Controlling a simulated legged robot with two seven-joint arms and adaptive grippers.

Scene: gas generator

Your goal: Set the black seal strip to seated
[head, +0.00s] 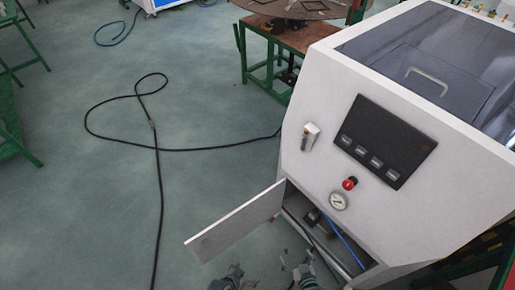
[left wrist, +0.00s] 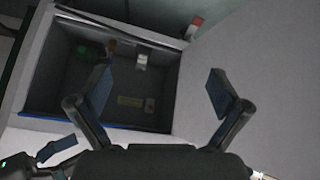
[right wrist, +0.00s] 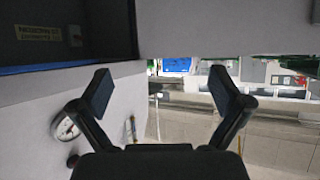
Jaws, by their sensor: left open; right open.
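The generator cabinet (head: 400,130) has its small front door (head: 235,222) swung open. A thin dark strip (head: 312,239) runs along the lower edge of the opening in the head view; it may be the black seal strip. In the left wrist view a dark strip (left wrist: 115,30) runs along one edge of the compartment; I cannot tell whether it is seated. My left gripper (head: 236,280) is open and empty in front of the door, its fingers facing the compartment in the left wrist view. My right gripper (head: 299,266) is open and empty just before the opening.
A blue line (head: 347,246) crosses the opening. Above it are a red button (head: 349,183), a gauge (head: 338,201) and a control panel (head: 385,142). A black cable (head: 158,190) loops over the floor. A green-legged table (head: 275,50) stands behind. The floor at left is mostly clear.

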